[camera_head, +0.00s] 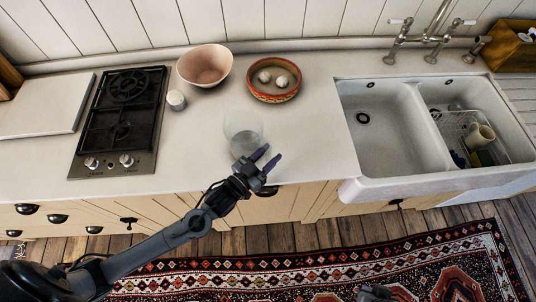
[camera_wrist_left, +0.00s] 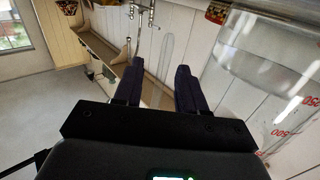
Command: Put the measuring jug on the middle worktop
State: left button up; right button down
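The measuring jug (camera_head: 241,127) is clear and stands on the pale worktop (camera_head: 310,125), between the hob and the sink. In the left wrist view the jug (camera_wrist_left: 262,62) fills the right side, with red numerals on its wall. My left gripper (camera_head: 267,157) is at the worktop's front edge, just in front and right of the jug.
The black hob (camera_head: 121,112) is left; the double sink (camera_head: 377,130) is right. Worktop between jug and sink is clear.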

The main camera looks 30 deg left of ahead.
pick_arm(q)
jog(key=shift+r, duration=0.2)
jog(key=s+a+f+g+y, duration=0.2)
jog(key=s+g, duration=0.5)
jog(key=s, duration=0.3)
jog(key=s+a+f+n+g+y, duration=0.1)
jog(key=s+a+f+g+y, duration=0.1)
jog(key=s+g, duration=0.4)
jog(key=s, duration=0.5)
jog(key=shift+s+a+f+n+g+y, duration=0.2)
jog(key=shift+n+g+y, duration=0.1)
jog(key=shift+g+y, duration=0.1)
jog(key=shift+r, duration=0.1)
notch_tip(320, 180, up, 25)
jog(key=p, duration=2.5)
